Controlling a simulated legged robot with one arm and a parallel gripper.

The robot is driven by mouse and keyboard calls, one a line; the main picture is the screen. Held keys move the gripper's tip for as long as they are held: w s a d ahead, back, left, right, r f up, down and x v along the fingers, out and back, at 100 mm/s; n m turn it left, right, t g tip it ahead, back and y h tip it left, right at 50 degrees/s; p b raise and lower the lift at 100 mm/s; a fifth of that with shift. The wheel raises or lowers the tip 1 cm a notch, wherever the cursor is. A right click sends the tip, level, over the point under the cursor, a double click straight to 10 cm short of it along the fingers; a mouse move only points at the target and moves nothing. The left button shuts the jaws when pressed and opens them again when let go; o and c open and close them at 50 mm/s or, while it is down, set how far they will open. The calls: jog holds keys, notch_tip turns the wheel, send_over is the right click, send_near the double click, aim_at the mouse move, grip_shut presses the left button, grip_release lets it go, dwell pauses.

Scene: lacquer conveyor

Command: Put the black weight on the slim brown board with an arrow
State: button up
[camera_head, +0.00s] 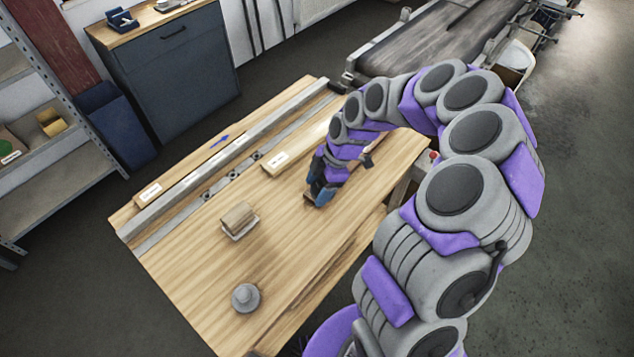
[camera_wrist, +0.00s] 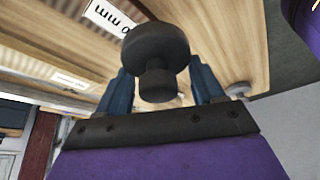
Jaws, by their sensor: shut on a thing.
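The black weight (camera_wrist: 156,48), a round knobbed piece, is between the blue fingers of my gripper (camera_wrist: 160,85) in the wrist view. My gripper (camera_head: 318,194) is shut on it over the right part of the wooden table; the weight is hard to make out in the head view. The slim brown board with a blue arrow (camera_head: 200,153) lies along the table's far left edge, behind a metal rail, with a white label at its near end. My gripper is to the right of this board and apart from it.
A pale labelled board (camera_head: 300,150) lies between my gripper and the metal rail (camera_head: 225,155). A small white tray (camera_head: 241,232) holds brown blocks. A grey weight (camera_head: 245,297) stands near the front of the table (camera_head: 180,265). The table's left front is mostly clear.

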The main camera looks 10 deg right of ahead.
aim_at(315, 183)
jog(key=shift+w+a+f, duration=0.1)
jog(key=shift+w+a, duration=0.05)
jog(key=shift+w, duration=0.85)
jog(key=shift+w+a+f, duration=0.1)
jog(key=shift+w, duration=0.85)
jog(key=shift+d+f+b, duration=0.2)
jog(key=shift+f+b, duration=0.15)
jog(key=shift+f, duration=0.55)
jog(key=shift+d+f+b, duration=0.2)
jog(key=shift+f+b, duration=0.1)
jog(key=shift+f, duration=0.6)
jog(key=shift+a+r, duration=0.1)
jog(key=shift+a, duration=0.15)
jog(key=o, duration=1.4)
jog(key=shift+o, duration=0.8)
